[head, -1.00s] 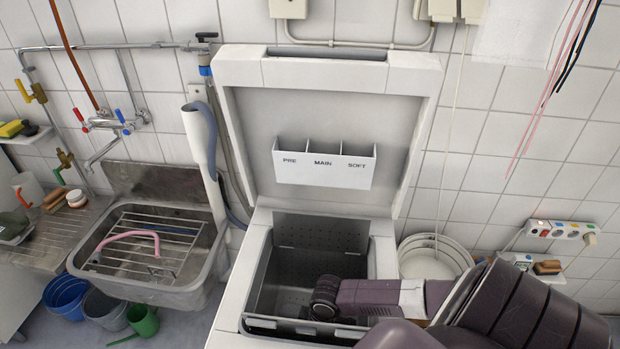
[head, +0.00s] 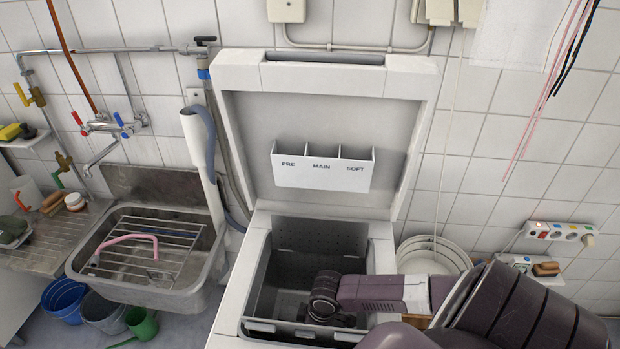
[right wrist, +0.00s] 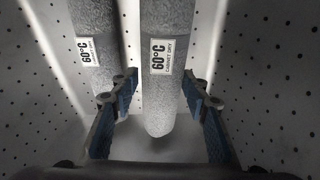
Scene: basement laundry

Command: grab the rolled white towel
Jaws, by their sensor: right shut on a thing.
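The rolled white towel (right wrist: 168,25) shows in the right wrist view as a pale grey-looking roll with a "60°C cabinet dry" label, between the fingers of my right gripper (right wrist: 162,95). My left gripper is not in view.
Perforated drum walls (right wrist: 275,70) stand close on both sides. The washer lid (head: 300,105) is raised against the wall. A sink (head: 150,285) with a rack stands at left, and white buckets (head: 430,255) stand to the right of the washer.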

